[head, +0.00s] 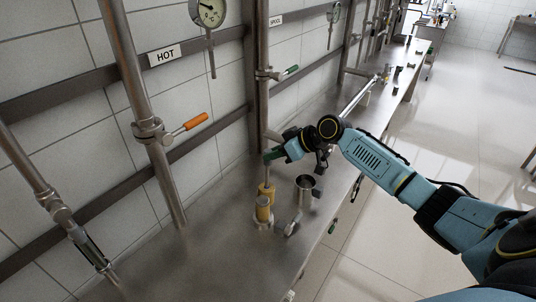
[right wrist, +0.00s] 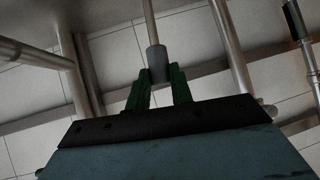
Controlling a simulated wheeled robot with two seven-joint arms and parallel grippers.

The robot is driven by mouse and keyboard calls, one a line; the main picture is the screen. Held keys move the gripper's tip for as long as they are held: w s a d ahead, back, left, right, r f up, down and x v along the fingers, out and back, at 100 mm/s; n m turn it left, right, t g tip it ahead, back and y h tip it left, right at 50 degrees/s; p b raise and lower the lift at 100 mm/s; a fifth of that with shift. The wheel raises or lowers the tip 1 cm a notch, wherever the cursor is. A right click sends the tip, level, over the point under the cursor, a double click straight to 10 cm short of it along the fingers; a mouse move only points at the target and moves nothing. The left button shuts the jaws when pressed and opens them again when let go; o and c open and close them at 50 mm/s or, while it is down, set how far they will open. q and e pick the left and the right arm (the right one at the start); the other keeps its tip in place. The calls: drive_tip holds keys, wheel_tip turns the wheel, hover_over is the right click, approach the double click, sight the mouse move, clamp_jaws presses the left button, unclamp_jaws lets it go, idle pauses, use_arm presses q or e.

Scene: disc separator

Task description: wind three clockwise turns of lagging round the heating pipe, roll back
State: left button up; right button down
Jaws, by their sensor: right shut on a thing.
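My right gripper (head: 272,155) has green fingers and is beside a vertical metal pipe above the bench. In the right wrist view, its fingertips (right wrist: 160,80) are shut on a short grey cylinder (right wrist: 157,62) with a thin rod running from it. In the head view, a thin upright piece shows below the fingers, above a yellow piece (head: 266,190). A second yellow cylinder (head: 263,210) stands just in front, on a round base. I cannot tell which is the lagging roll. The pipe by the HOT label (head: 164,55) is bare metal and has an orange-handled valve (head: 195,121). My left gripper is out of view.
A metal cup (head: 305,186) stands right of the yellow pieces, near the bench edge. Gauges (head: 208,11) and rails are on the tiled wall. The near left bench (head: 170,265) is clear.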

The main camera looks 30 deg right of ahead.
drive_tip(key=shift+r, duration=0.1)
drive_tip(key=s, duration=0.1)
drive_tip(key=s+d+p, duration=0.1)
drive_tip(key=shift+s+d, duration=0.3)
drive_tip(key=shift+s, duration=0.1)
drive_tip(key=s+p, duration=0.2)
drive_tip(key=s, duration=0.1)
drive_tip(key=shift+s+a, duration=0.15)
drive_tip(key=shift+a, duration=0.05)
idle(0.4)
